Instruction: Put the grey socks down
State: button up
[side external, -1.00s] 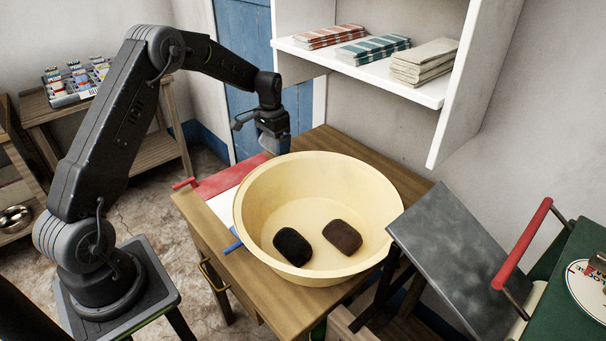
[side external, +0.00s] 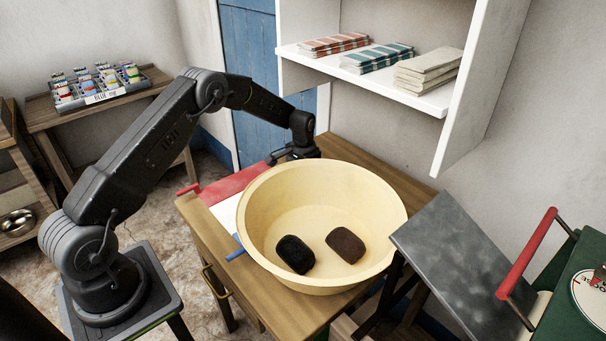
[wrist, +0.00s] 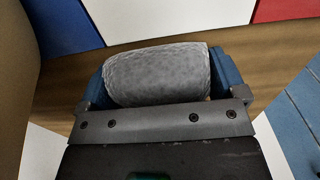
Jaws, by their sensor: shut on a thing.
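The grey socks (wrist: 158,75) are a rolled, textured bundle held between the two blue fingers of my gripper (wrist: 157,80) in the wrist view. A strip of wooden table shows behind them; I cannot tell whether they touch it. In the side view my gripper (side external: 293,155) is low behind the far left rim of the cream basin (side external: 262,205). The basin hides its fingertips and the socks there. A black bundle (side external: 295,254) and a brown bundle (side external: 346,245) lie inside the basin.
A red panel (side external: 238,182) and a white panel (side external: 226,213) lie on the wooden table (side external: 262,288) left of the basin. A tilted grey slab (side external: 460,265) stands to the right. A white shelf (side external: 375,85) with folded cloths hangs above the back.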

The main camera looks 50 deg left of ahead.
jog(key=shift+f, duration=0.1)
jog(key=o, duration=0.7)
notch_tip(320, 180, up, 12)
jog(key=shift+r, duration=0.25)
jog(key=s+d+r+t, duration=0.1)
jog(key=s+d+r, duration=0.4)
jog(key=s+r, duration=0.25)
jog(key=s+d+r+t, duration=0.2)
jog(key=s+d+r, duration=0.35)
jog(key=r, duration=0.35)
jog(key=s+d+t, duration=0.1)
jog(key=s+d, duration=0.2)
jog(key=s, duration=0.8)
jog(key=s+d+t, duration=0.1)
jog(key=s+d, duration=0.2)
jog(key=s, duration=0.7)
jog(key=shift+s+d+t, duration=0.2)
jog(key=shift+s+t, duration=0.1)
jog(key=shift+s, duration=0.05)
